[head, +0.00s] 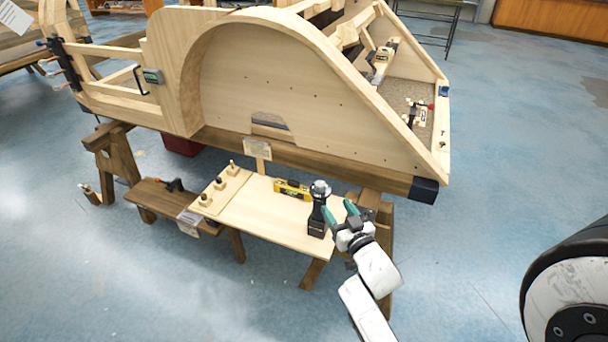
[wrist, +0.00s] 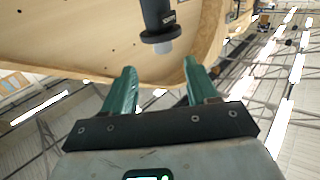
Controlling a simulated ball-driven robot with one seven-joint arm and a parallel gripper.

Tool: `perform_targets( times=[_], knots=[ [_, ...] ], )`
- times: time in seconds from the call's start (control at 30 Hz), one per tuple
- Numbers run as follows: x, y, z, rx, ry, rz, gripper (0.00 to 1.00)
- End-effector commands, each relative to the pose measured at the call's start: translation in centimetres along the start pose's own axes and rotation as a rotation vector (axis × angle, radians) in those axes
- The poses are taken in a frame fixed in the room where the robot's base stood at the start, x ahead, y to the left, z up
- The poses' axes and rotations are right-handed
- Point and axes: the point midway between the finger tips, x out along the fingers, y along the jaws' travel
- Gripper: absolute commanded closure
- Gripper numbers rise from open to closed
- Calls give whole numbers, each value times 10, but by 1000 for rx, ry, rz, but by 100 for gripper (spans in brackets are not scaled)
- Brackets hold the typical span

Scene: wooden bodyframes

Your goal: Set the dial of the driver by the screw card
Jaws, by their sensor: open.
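The driver (head: 317,222) stands upright on the pale board, black with a grey rounded top. In the wrist view the black driver (wrist: 156,14) appears upside down at the top, with a wide dark collar, a pale end and a small label. My gripper (head: 339,209) is open just right of the driver in the head view. In the wrist view its green fingers (wrist: 158,66) are apart with nothing between them, and the driver lies beyond the tips. A small card (head: 257,148) stands on a post at the board's back edge; its print is too small to read.
The pale board (head: 265,222) also holds a yellow level (head: 292,189) and a strip with several small pegs (head: 219,190). A second card (head: 188,217) hangs at a lower wooden bench (head: 160,197). The large wooden bodyframe (head: 290,90) rises close behind. Floor in front is clear.

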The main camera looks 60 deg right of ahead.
Motion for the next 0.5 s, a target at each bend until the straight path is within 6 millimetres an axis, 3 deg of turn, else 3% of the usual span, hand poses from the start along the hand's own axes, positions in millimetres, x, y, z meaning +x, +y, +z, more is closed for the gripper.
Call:
perform_targets(
  times=[0.27, 0.5],
  knots=[
    [16, 2, -7, 1, 18, -3, 42],
    [58, 2, -8, 0, 18, -1, 42]
  ],
)
